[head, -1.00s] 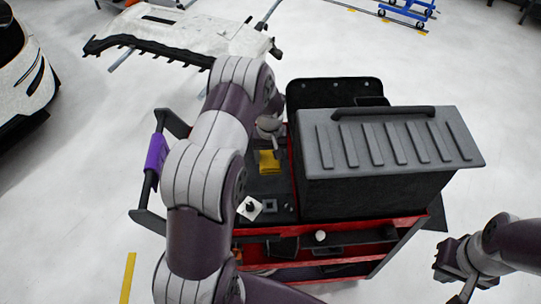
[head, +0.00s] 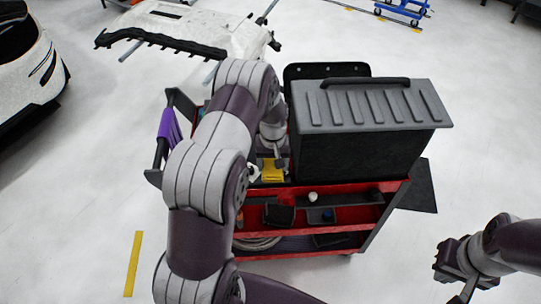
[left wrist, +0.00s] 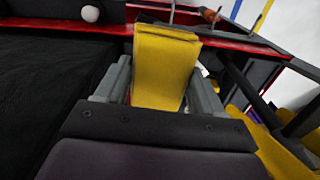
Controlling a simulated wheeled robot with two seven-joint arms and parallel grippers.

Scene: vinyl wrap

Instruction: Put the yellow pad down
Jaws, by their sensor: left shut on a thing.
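The yellow pad (head: 272,171) shows just below my left gripper (head: 273,150) in the head view, over the left part of the red and black tool cart (head: 335,189). In the left wrist view the yellow pad (left wrist: 163,65) stands between the two grey fingers of my left gripper (left wrist: 163,88), which is shut on it. Whether the pad's lower edge touches the cart is hidden. My right gripper (head: 456,270) is at the lower right, away from the cart; its fingers are too small to judge.
A black and grey box (head: 360,135) with a ribbed lid stands on the cart right of my left gripper. Purple cloth (head: 169,127) hangs on the cart's left handle. A white ball (head: 313,197) sits on the front shelf. A white car (head: 35,65) is far left.

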